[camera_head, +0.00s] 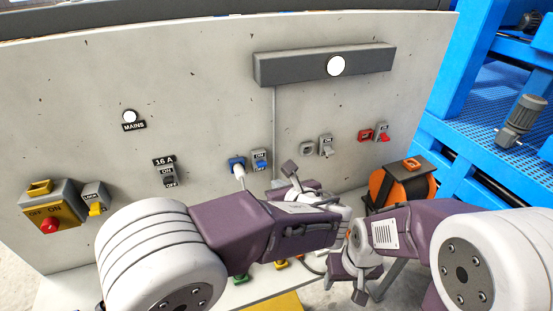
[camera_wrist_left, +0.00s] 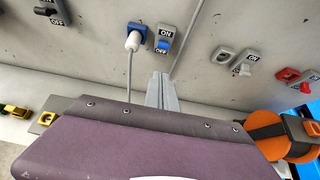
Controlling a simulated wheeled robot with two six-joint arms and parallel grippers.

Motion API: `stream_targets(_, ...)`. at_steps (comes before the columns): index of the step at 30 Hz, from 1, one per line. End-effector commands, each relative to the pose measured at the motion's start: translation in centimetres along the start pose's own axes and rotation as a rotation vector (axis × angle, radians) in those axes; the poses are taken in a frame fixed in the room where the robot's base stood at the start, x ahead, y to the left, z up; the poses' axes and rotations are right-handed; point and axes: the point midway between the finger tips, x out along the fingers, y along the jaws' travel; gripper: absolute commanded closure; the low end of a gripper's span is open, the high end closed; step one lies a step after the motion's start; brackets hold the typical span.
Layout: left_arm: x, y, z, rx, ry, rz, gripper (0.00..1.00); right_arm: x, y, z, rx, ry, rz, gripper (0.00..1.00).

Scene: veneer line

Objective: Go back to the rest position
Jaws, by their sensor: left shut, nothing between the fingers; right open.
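My left gripper (camera_head: 278,184) is in front of the grey panel (camera_head: 205,85), right of and below the blue switch (camera_head: 260,162). Its fingers (camera_wrist_left: 161,90) are shut with nothing between them in the left wrist view, apart from the switch. My right gripper (camera_head: 360,287) is open and empty low at the right, beside the orange cable reel (camera_head: 405,185), and partly hidden by its own wrist. The left arm hides part of the panel's lower edge.
A plug with a hanging cable sits in the blue socket (camera_head: 237,164), close to the left fingers; the plug (camera_wrist_left: 133,40) also shows in the left wrist view. Grey and red sockets (camera_head: 366,135) lie to the right. A blue machine frame (camera_head: 450,130) stands at the right.

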Motion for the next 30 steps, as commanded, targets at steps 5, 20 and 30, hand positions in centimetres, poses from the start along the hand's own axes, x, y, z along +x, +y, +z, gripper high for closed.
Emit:
stream_targets(5,1.4,1.8,1.1,-0.032,-0.002,0.046,1.0,0.0,0.0,0.0,0.0,0.0,0.0,0.42)
stream_targets(20,1.8,30.4,-14.8,-1.482,0.425,0.952,1.0,0.0,0.0,0.0,0.0,0.0,0.0,0.42)
stream_targets(30,0.0,24.7,-20.0,-2.558,0.272,1.319,1.0,0.0,0.0,0.0,0.0,0.0,0.0,0.42)
